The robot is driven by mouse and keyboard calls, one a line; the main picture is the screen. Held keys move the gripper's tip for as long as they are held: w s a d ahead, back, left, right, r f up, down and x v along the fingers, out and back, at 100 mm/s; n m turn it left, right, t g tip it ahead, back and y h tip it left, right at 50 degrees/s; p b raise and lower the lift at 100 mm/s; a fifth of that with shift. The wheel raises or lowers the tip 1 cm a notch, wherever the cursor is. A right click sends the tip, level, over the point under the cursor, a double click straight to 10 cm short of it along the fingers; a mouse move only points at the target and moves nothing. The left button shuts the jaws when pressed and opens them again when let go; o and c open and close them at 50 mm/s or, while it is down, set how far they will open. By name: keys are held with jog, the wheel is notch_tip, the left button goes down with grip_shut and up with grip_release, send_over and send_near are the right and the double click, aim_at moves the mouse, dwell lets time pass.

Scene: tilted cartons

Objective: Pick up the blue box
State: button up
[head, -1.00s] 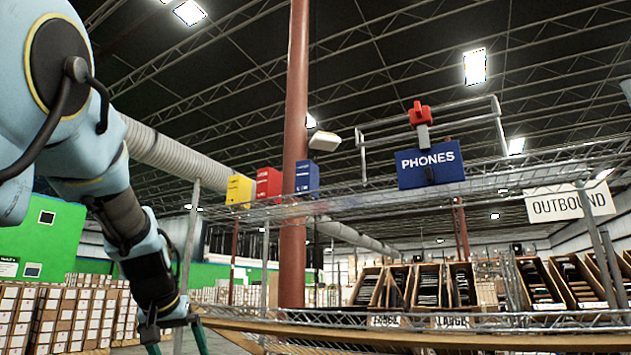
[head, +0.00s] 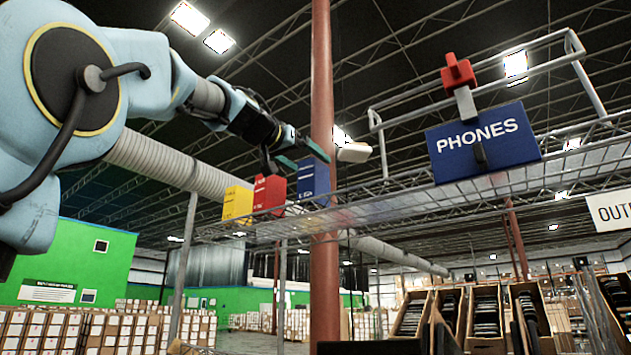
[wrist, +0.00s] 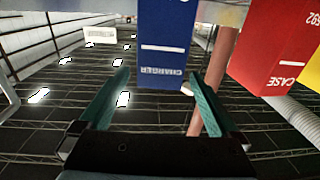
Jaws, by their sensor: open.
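The blue box (head: 313,180) stands on the raised wire shelf (head: 400,195), at the right end of a row of three boxes. My gripper (head: 308,160) is at its upper part in the head view, with its teal fingers apart and nothing held. In the wrist view the blue box (wrist: 163,45) appears upside down, lettered "CHARGER". There it lines up with the gap between the fingertips of my gripper (wrist: 157,74). I cannot tell whether the fingers touch it or how far they reach along its sides.
A red box (head: 269,193) stands close to the left of the blue one, and a yellow box (head: 237,203) beyond it. A rust-red column (head: 324,90) rises nearby. A blue "PHONES" sign (head: 482,141) hangs farther right.

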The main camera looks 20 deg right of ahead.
aim_at(321, 171)
jog(key=p+x, duration=0.3)
jog(key=x, duration=0.2)
jog(key=shift+d+r+p, duration=0.1)
jog(key=shift+d+p, duration=0.05)
jog(key=shift+p, duration=0.2)
jog(key=shift+w+d, duration=0.35)
jog(key=shift+d, duration=0.1)
jog(key=shift+c, duration=0.3)
grip_shut()
